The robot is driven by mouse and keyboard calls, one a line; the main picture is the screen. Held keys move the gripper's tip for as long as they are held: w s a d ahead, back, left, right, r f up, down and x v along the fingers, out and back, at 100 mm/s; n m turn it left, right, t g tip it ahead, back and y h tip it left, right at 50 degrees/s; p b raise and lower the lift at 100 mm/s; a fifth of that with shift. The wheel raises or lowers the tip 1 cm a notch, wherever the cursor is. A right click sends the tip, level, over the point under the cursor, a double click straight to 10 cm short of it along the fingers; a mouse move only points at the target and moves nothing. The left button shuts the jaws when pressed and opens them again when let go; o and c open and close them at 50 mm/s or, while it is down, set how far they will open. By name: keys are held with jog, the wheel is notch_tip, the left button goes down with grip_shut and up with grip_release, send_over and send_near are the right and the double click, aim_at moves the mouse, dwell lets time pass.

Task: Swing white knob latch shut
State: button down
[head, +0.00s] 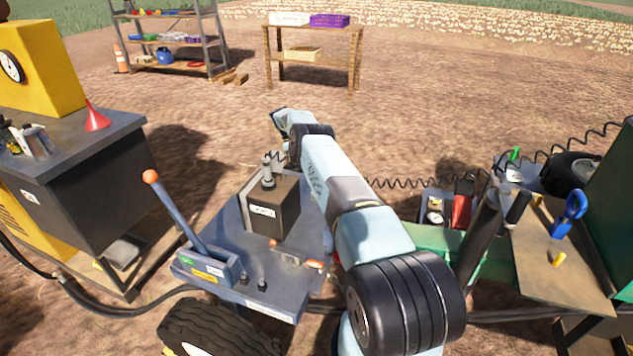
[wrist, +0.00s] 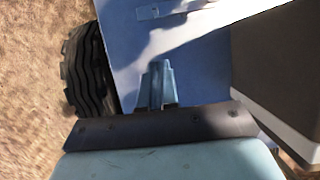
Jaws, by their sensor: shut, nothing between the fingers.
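I cannot make out a white knob latch in either view. My gripper shows in the wrist view (wrist: 158,80), with its narrow fingers shut and empty over a blue-grey deck (wrist: 200,60). In the head view my arm reaches away past the right side of a dark box (head: 285,212), and the fingers are hidden. That box stands on the blue-grey deck (head: 225,228), with a label in front and a grey upright fitting on top. A dark box side with a pale edge (wrist: 280,65) stands right of the fingers in the wrist view. A small pale-blue fitting (wrist: 160,12) lies on the deck ahead.
A tyre (wrist: 88,70) is left of the fingers. An orange-knobbed lever (head: 180,208) stands at the deck's near left. A dark cabinet (head: 85,185) is at left, and a tool bench (head: 560,265) at right. Bare soil lies beyond the deck.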

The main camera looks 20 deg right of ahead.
jog(key=shift+f, duration=0.1)
jog(key=x, duration=1)
jog(key=shift+s+d, duration=1.4)
jog(key=shift+s, duration=0.05)
jog(key=shift+d, duration=0.1)
